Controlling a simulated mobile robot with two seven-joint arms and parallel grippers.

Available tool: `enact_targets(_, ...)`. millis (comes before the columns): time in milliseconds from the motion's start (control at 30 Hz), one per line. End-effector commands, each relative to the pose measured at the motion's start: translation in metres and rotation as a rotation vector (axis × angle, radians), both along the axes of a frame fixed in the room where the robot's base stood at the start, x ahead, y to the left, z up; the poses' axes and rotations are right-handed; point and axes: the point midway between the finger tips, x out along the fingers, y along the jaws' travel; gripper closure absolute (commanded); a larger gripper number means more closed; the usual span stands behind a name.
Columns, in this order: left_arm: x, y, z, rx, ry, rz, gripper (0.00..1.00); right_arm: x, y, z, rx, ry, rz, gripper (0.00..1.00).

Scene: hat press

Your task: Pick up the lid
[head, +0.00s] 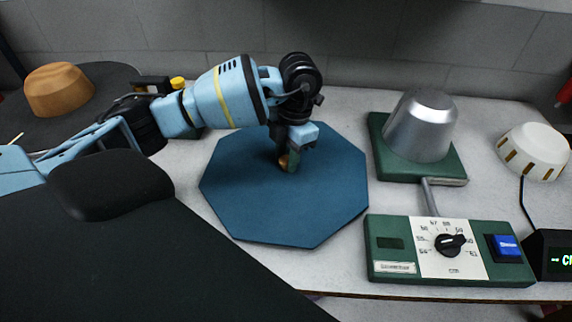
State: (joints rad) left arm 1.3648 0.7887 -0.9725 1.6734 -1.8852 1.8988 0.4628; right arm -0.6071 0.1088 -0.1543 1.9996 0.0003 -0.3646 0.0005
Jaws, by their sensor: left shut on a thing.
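The lid is a flat blue octagonal plate (285,212) in the middle of the head view, over the light grey table. A small brown knob (283,162) shows at its upper middle, partly hidden by the fingers. My left gripper (288,160) points down from above and is shut on the lid's knob. I cannot tell whether the lid rests on the table or hangs slightly above it. My right gripper is not in view.
Right of the lid stands a metal dome (420,124) on a green base. In front of it is a green control box (450,250) with a dial and blue button. A white form (533,152) stands far right, a brown one (58,90) far left. A wall closes the back.

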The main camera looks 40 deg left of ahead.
Motion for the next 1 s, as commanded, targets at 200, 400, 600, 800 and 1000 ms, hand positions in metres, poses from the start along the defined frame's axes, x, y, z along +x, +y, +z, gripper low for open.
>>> enact_targets(200, 0.0, 0.0, 0.001, 0.0, -0.001, 0.0, 1.0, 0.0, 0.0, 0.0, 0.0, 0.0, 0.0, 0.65)
enact_targets(400, 0.001, 0.0, 0.008, -0.001, -0.003, 0.0, 1.0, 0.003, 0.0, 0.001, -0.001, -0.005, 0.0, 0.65)
enact_targets(600, 0.001, 0.0, 0.041, -0.002, -0.006, 0.0, 1.0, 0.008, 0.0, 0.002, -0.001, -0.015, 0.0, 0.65)
enact_targets(800, 0.001, 0.0, 0.079, 0.0, -0.007, 0.001, 1.0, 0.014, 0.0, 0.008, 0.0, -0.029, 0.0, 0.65)
enact_targets(1000, 0.001, 0.0, 0.099, 0.0, -0.005, 0.001, 1.0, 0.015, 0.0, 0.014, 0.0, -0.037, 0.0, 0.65)
